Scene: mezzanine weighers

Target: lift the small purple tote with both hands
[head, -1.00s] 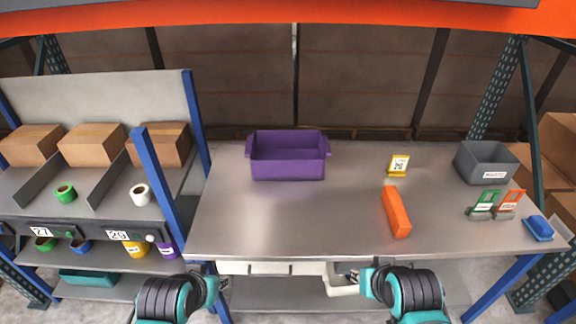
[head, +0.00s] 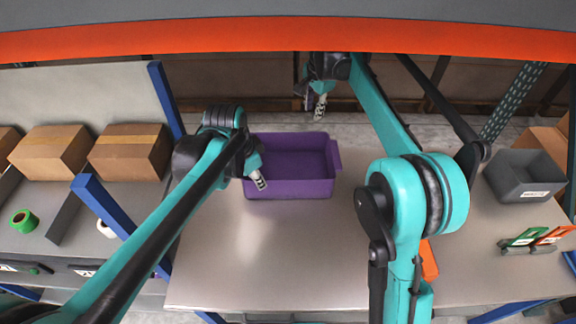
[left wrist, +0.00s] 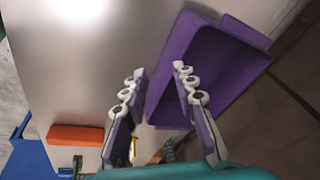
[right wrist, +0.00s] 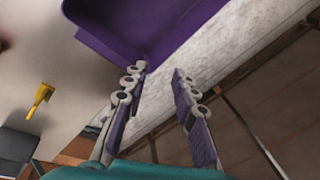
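The small purple tote (head: 300,188) stands upright on the metal table, near its far edge. My left gripper (head: 258,181) is at the tote's left front corner, overlapping it in the head view. In the left wrist view the left fingers (left wrist: 156,82) are apart, and the tote (left wrist: 232,62) lies just beyond them. My right gripper (head: 320,107) is above and behind the tote's far right side. In the right wrist view its fingers (right wrist: 157,78) are apart with nothing between them, and the tote (right wrist: 150,28) is just past their tips. I cannot tell whether either gripper touches it.
An orange block (head: 429,262) lies on the table, partly hidden by my right arm. A grey bin (head: 525,176) and green and orange card holders (head: 527,238) stand at right. A yellow stand (right wrist: 40,98) shows in the right wrist view. A blue post (head: 106,207) rises at left.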

